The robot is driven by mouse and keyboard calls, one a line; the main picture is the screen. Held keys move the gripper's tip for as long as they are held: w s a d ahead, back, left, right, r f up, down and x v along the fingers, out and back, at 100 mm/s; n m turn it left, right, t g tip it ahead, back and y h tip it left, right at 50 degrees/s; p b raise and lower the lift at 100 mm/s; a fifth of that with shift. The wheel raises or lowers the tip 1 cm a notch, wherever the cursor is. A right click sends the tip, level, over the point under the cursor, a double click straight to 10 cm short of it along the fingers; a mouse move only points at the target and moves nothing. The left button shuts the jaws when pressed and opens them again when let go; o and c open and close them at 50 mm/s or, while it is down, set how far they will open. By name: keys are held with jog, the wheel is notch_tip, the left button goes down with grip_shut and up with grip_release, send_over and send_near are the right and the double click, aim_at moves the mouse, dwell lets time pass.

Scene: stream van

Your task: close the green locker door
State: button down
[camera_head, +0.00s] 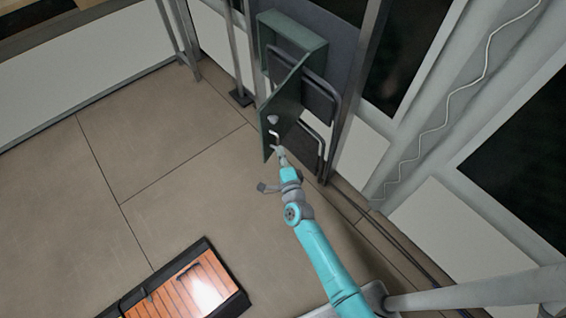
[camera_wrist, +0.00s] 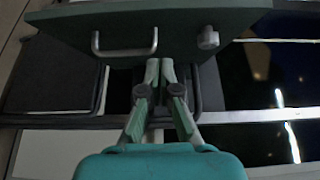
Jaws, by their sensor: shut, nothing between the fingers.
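The green locker (camera_head: 291,38) is at the wall in the upper middle of the head view. Its green door (camera_head: 286,103) stands swung open, out toward the room. The door fills the top of the wrist view (camera_wrist: 185,28), with a metal bar handle (camera_wrist: 125,50) and a round knob (camera_wrist: 208,38) on it. My gripper (camera_head: 277,149) is at the door's lower part in the head view. In the wrist view its fingers (camera_wrist: 159,66) are shut and empty, with tips near the door's edge between handle and knob. I cannot tell whether they touch it.
A folding chair with dark panels and a bent tube frame (camera_head: 334,85) stands right beside the locker and door. A wood-slatted box (camera_head: 190,289) lies on the floor at lower left.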

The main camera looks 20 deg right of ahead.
aim_at(266, 134)
jog(key=shift+w+a, duration=0.3)
jog(key=shift+w, duration=0.75)
jog(key=shift+w+a, duration=0.35)
jog(key=shift+w, duration=0.65)
jog(key=shift+w+a, duration=0.3)
jog(key=shift+w, duration=0.75)
jog(key=shift+w+a, duration=0.1)
